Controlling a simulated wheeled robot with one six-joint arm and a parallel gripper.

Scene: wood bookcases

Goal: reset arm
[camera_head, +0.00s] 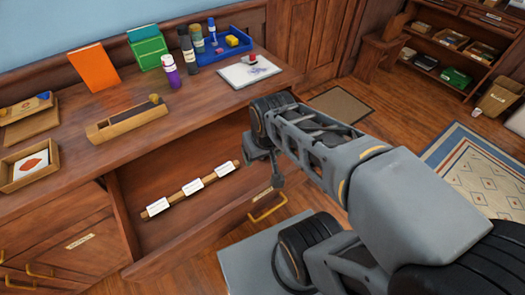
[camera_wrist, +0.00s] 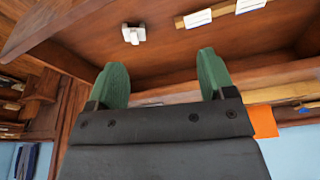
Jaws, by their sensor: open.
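My gripper (camera_head: 264,166) hangs at the end of my arm, above the right part of the open drawer (camera_head: 150,180) in the head view. In the wrist view its two green fingers (camera_wrist: 162,70) are spread wide, with nothing between them. A small white object (camera_wrist: 133,34) lies on the drawer's wood floor beyond the fingertips. In the head view I cannot make out this object; my arm may hide it. A wooden strip with white labels (camera_head: 188,189) lies in the drawer, and a label also shows in the wrist view (camera_wrist: 198,18).
The desktop (camera_head: 200,105) holds a wooden organizer (camera_head: 127,122), a purple bottle (camera_head: 171,72), a blue tray (camera_head: 235,44), a white pad (camera_head: 250,72) and an orange book (camera_head: 93,66). The drawer's front with its brass handle (camera_head: 268,209) juts out. A shelf (camera_head: 462,45) stands far right.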

